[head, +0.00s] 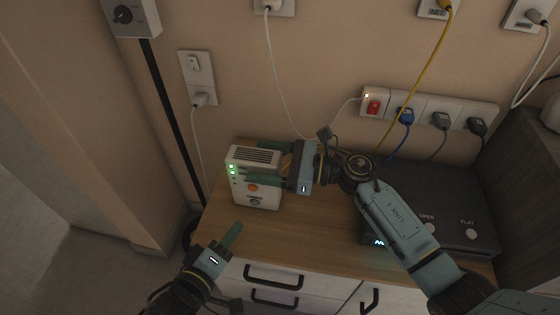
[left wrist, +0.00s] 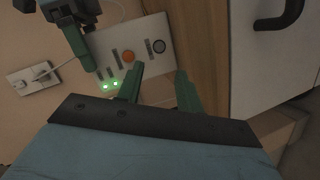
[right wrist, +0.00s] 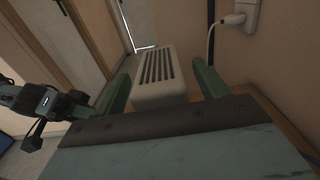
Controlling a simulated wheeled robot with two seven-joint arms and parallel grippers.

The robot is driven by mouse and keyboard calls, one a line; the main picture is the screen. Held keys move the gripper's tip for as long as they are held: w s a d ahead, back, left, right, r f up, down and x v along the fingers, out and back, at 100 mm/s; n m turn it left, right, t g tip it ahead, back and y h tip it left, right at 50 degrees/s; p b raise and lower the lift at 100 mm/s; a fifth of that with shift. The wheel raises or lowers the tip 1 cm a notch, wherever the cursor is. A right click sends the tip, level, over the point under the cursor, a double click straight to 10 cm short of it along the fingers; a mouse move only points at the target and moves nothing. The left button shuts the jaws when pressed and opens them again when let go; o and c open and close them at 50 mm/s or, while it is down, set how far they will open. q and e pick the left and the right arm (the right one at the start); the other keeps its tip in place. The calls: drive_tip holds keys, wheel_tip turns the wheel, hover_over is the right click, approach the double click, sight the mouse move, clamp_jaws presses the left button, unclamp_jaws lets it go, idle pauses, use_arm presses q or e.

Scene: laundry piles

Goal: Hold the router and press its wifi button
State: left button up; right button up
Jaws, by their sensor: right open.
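The router (head: 243,197) is a white upright box with a slotted top, standing at the left end of the wooden cabinet top. Its front has green lights, an orange-red button (head: 252,187) and a grey round button (head: 255,202); the labels are too small to read. My right gripper (head: 262,165) is open, its fingers on either side of the router; the right wrist view shows the router (right wrist: 160,78) between them, with gaps. My left gripper (head: 234,234) is open and empty, low in front of the router. The left wrist view shows the router's front (left wrist: 135,45) beyond its fingers (left wrist: 160,88).
A black box (head: 465,205) with OPEN and PLAY buttons stands to the right, partly behind my right arm. A power strip (head: 430,112) with several plugs is on the wall. Cables hang behind the router. Drawers with black handles (head: 272,277) are below the top.

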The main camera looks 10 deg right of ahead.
drive_tip(key=shift+a, duration=0.15)
drive_tip(key=shift+c, duration=0.4)
use_arm(q)
drive_tip(key=shift+c, duration=0.2)
use_arm(e)
drive_tip(key=c, duration=1.2)
use_arm(q)
clamp_jaws()
use_arm(e)
drive_tip(key=shift+o, duration=0.2)
